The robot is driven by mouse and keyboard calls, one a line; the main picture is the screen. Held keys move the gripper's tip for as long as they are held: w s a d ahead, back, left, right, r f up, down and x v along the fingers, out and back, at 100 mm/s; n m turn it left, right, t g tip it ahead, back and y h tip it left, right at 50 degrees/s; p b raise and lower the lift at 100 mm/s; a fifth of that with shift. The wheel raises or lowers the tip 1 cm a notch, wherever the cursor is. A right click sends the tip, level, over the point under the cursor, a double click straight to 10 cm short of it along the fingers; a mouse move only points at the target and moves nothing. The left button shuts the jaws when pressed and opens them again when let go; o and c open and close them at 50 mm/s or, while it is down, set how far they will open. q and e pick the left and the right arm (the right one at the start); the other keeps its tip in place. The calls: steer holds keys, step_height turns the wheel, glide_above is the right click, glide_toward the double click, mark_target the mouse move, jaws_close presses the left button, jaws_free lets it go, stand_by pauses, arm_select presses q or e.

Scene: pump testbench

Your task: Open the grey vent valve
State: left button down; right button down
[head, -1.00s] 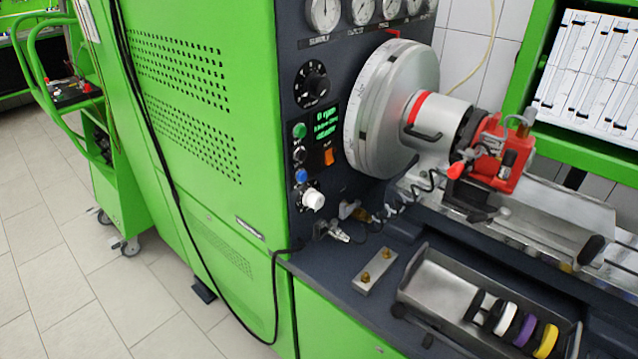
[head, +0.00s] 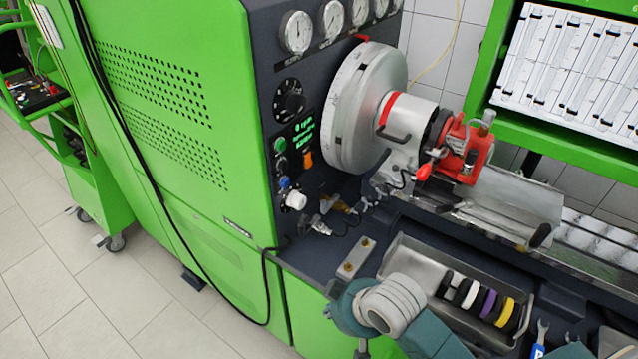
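Small grey metal fittings (head: 318,225) sit low on the front of the dark control panel, beside a brass-coloured fitting. I cannot tell for sure which of them is the grey vent valve, or how its handle stands. My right arm comes in at the bottom, with its grey and teal wrist in front of the bench edge. Only a small bit of what looks like my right gripper (head: 361,347) shows below the wrist; its fingers are hidden or cut off. It is apart from and below the fittings. My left gripper is not in view.
A metal tray (head: 402,252) with several coloured rings lies right of my wrist. A small plate (head: 356,258) with two brass studs lies behind it. A black cable (head: 264,290) hangs down the green cabinet. The red pump (head: 466,150) stands behind.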

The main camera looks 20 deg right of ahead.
steer(key=w+d+r+t, duration=0.1)
steer(key=w+d+r, duration=0.2)
steer(key=w+r, duration=0.5)
steer(key=w+d+r+m+t, duration=0.1)
steer(key=w+d+r, duration=0.2)
steer(key=w+r, duration=0.6)
steer(key=w, duration=0.4)
steer(key=shift+w+d+h, duration=0.15)
steer(key=shift+d+h, duration=0.15)
steer(key=shift+d, duration=0.05)
steer(key=p+x, duration=0.2)
steer(key=x, duration=0.8)
steer(key=shift+w, duration=0.2)
